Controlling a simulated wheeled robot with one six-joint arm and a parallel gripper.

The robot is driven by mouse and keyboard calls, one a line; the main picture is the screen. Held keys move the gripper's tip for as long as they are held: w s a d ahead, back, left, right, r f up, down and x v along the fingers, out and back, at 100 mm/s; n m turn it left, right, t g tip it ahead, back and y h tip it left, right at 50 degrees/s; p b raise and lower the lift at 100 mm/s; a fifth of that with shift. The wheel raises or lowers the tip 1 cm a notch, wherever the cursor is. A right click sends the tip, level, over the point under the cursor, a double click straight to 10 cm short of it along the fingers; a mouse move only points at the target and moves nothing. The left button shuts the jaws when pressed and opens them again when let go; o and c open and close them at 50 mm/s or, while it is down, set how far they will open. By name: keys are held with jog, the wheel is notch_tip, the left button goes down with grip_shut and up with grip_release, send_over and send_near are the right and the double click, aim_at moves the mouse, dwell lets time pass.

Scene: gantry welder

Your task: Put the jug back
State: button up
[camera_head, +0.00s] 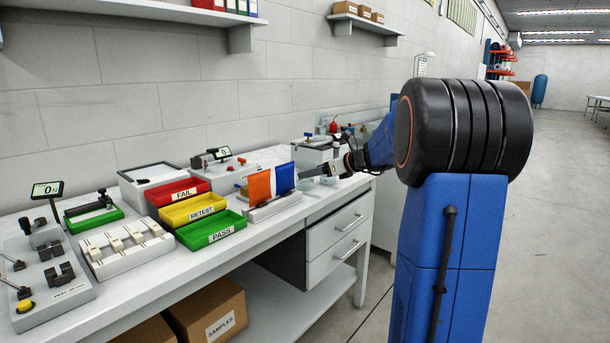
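My gripper (326,171) is at the far right end of the white workbench (262,229), low over its top and pointing left. It is small in the view and partly lost among the items behind it, so I cannot tell whether its fingers are open or shut. I cannot make out a jug for certain. A pale box-like unit (312,154) with red and blue parts on top stands just behind my gripper. Part of the bench's far end is hidden behind my arm.
Red FAIL (184,192), yellow RETEST (194,210) and green PASS (211,230) trays stand mid-bench. An orange, white and blue panel fixture (272,187) stands between them and my gripper. Test fixtures fill the left end. The floor at right is clear.

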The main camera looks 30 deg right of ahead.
jog(key=shift+v, duration=1.45)
